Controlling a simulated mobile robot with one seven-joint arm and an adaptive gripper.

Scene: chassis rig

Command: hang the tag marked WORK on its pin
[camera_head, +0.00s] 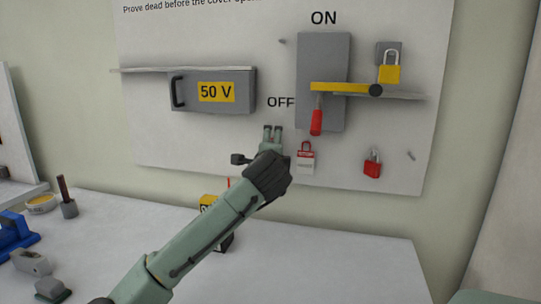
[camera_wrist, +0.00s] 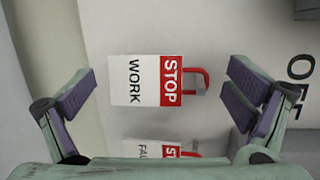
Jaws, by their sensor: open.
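The white and red tag marked STOP WORK (camera_wrist: 147,80) hangs by its red loop on the panel, turned sideways in the wrist view. It lies between the spread fingers of my gripper (camera_head: 273,130), not gripped. My gripper is open and close to the panel, below the OFF label. In the head view the gripper hides the WORK tag. A second STOP tag (camera_wrist: 160,150), its lower word partly cut off as "FAU", hangs beside it; it appears just right of my gripper in the head view (camera_head: 306,158).
A grey switch box (camera_head: 321,65) has its red handle (camera_head: 316,121) down and a yellow bar across it. A yellow padlock (camera_head: 388,70) and a red padlock (camera_head: 372,163) hang to the right. Bare pins stick out at upper middle (camera_head: 282,41) and far right (camera_head: 410,155).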

